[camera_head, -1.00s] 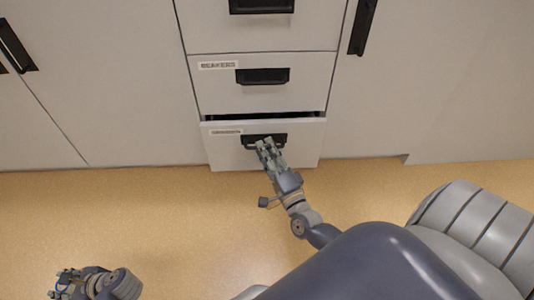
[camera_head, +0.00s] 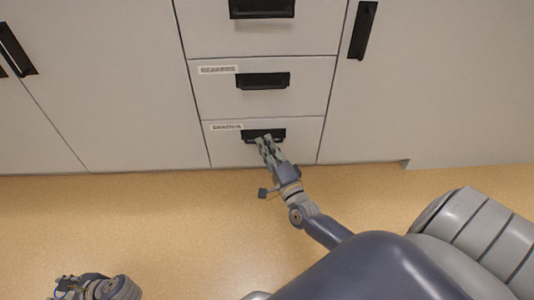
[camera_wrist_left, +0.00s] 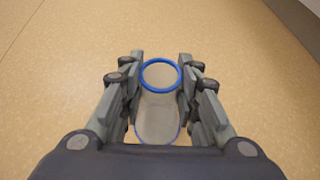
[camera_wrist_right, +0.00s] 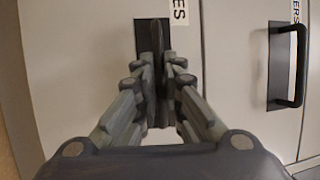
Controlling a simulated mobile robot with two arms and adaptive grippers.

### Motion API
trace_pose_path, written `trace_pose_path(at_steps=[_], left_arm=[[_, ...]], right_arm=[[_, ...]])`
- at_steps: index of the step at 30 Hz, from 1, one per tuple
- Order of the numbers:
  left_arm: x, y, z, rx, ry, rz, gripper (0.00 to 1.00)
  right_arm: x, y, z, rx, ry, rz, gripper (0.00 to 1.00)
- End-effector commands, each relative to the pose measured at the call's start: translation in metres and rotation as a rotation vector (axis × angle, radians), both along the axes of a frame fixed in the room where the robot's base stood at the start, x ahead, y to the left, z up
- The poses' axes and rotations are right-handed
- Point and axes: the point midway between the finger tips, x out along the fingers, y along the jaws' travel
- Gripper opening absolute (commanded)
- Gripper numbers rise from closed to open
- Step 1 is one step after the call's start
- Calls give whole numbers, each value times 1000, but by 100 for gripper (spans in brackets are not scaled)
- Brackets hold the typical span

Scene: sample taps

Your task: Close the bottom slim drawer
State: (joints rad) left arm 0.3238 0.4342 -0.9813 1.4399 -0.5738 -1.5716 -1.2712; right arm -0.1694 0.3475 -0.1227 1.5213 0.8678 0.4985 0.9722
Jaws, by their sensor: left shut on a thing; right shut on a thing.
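The bottom slim drawer (camera_head: 300,142) is the lowest of the stacked drawers in the head view. Its front looks flush with the drawer above, with no open gap showing. My right gripper (camera_head: 262,141) is at its black handle (camera_head: 277,133) and shut on it; the handle also shows between the fingers in the right wrist view (camera_wrist_right: 152,34). My left gripper (camera_head: 62,283) is at the lower left, away from the drawers. In the left wrist view it is shut on a clear cylindrical vessel with a blue rim (camera_wrist_left: 160,75).
A drawer labelled BEAKERS (camera_head: 218,92) with a black handle (camera_head: 263,81) is just above. Cupboard doors stand on the left (camera_head: 90,90) and right (camera_head: 440,90). The tan floor (camera_head: 150,220) in front is clear.

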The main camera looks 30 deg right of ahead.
Motion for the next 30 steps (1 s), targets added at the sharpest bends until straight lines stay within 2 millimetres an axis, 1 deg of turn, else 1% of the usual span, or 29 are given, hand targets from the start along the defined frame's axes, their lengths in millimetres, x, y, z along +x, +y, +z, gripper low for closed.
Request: trace_pose_path(at_steps=[1, 8, 9, 11, 12, 23, 26, 30], left_arm=[[0, 0, 0, 0, 0, 0, 10], [0, 0, 0, 0, 0, 0, 10], [0, 0, 0, 0, 0, 0, 10], [0, 0, 0, 0, 0, 0, 10], [0, 0, 0, 0, 0, 0, 10], [0, 0, 0, 0, 0, 0, 10], [0, 0, 0, 0, 0, 0, 10], [0, 0, 0, 0, 0, 0, 10]], right_arm=[[3, -2, -1, 1, 5, 0, 0], [4, -4, 0, 1, 4, -2, 0], [4, -4, 0, 1, 4, -2, 13], [4, -4, 1, 0, 3, -2, 27], [4, -4, 0, 1, 3, -2, 29], [0, -2, -1, 1, 4, -1, 29], [-8, -1, -3, 2, 4, 0, 29], [-30, 3, -7, 1, 6, 0, 29]])
